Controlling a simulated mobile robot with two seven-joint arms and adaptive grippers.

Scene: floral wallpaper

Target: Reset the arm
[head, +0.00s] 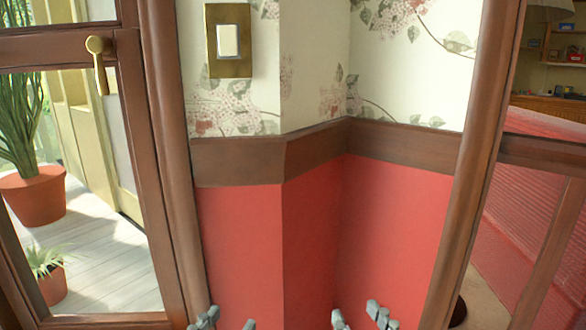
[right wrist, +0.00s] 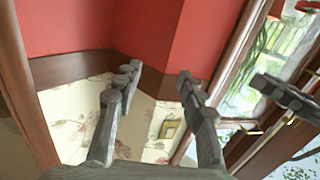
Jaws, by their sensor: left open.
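My left gripper (head: 228,321) shows only its grey fingertips at the bottom edge of the head view, left of centre. They are apart with nothing between them. My right gripper (head: 358,318) shows its fingertips at the bottom edge, right of centre. In the right wrist view, my right gripper (right wrist: 158,75) has its two fingers spread and empty, in front of the wall. Part of my left gripper also shows at the right of that view. Most of both arms is out of sight in the head view.
A wall corner with floral wallpaper (head: 315,75), brown rail (head: 235,160) and red lower part (head: 240,240) fills the middle. A light switch (head: 228,41) is on it. A glazed door (head: 150,190) with a brass handle (head: 99,60) stands left. A potted plant (head: 35,195) is beyond the glass.

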